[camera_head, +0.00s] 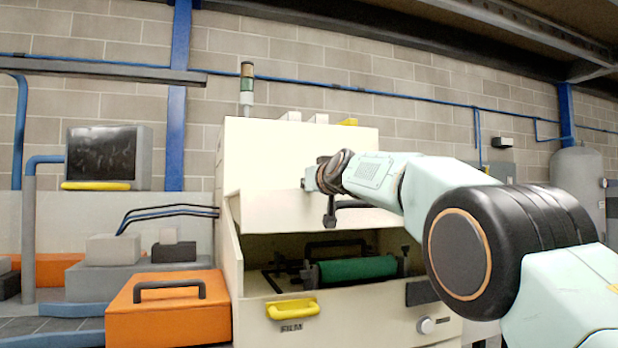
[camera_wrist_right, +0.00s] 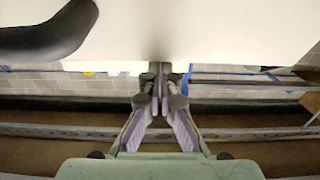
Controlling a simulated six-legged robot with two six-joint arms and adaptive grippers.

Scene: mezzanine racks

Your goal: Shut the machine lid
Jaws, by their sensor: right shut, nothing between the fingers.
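The cream machine (camera_head: 350,308) stands in the middle of the head view. Its lid (camera_head: 275,205) is raised, and the front opening below shows a green roller (camera_head: 357,268). A black handle (camera_head: 350,204) sits at the lid's lower part; what looks like the same handle fills the upper left of the right wrist view (camera_wrist_right: 50,32). My right gripper (camera_head: 310,180) is in front of the lid, partly hidden by its own wrist. In the wrist view its fingers (camera_wrist_right: 160,78) are together and empty, close to the pale lid surface; I cannot tell whether they touch. My left gripper is out of view.
An orange case (camera_head: 165,322) stands left of the machine's front. A yellow handle (camera_head: 293,308) juts from the machine's lower front. A monitor (camera_head: 105,152) and grey blocks (camera_head: 113,248) stand further left. A grey tank (camera_head: 577,190) stands at the right.

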